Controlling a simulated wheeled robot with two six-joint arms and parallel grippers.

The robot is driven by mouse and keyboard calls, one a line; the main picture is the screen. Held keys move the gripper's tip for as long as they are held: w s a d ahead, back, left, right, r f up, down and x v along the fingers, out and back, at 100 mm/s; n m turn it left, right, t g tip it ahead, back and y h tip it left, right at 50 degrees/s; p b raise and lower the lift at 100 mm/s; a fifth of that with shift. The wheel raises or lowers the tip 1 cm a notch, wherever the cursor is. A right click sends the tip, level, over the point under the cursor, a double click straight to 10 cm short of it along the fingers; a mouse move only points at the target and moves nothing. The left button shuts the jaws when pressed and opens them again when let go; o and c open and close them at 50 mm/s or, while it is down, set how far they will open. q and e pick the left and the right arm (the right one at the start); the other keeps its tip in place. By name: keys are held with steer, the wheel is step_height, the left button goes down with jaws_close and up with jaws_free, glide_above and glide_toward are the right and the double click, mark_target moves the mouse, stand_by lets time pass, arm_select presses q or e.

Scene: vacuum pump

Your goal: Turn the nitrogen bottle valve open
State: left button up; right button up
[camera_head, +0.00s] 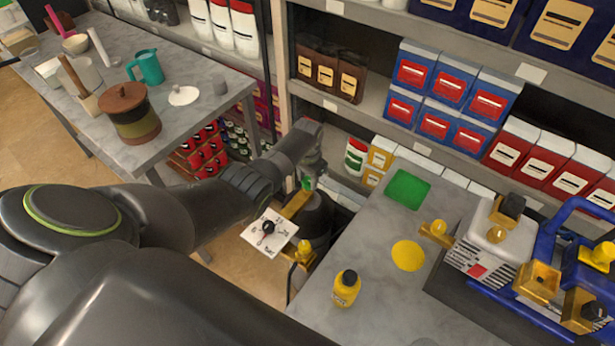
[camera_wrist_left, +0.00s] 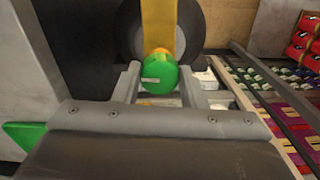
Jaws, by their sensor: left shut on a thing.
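The nitrogen bottle (camera_head: 318,222) is a dark cylinder beside the left edge of the grey table in the head view. Its yellow valve bar (camera_head: 296,205) runs along the top, with a round green valve knob (camera_head: 308,184) at the far end. My left gripper (camera_head: 309,180) is shut on this knob. In the left wrist view, the green knob (camera_wrist_left: 158,75) sits between the two fingers, below the yellow bar (camera_wrist_left: 159,25) and the dark round bottle (camera_wrist_left: 193,30). A white square dial plate (camera_head: 278,231) with a dark pointer is at the near side. My right gripper is not in view.
The grey table (camera_head: 378,255) holds a yellow bottle (camera_head: 346,288), a green square (camera_head: 407,189), a yellow disc (camera_head: 408,256) and the white pump (camera_head: 484,245). A blue frame (camera_head: 560,225) stands at right. Stocked shelves line the back.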

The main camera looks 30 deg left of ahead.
mark_target(308, 181)
arm_select(q)
steer(key=shift+n, duration=0.7)
steer(key=o, duration=1)
steer(key=shift+r, duration=0.1)
step_height(308, 181, up, 17)
steer(key=b, duration=0.2)
steer(key=shift+r, duration=0.15)
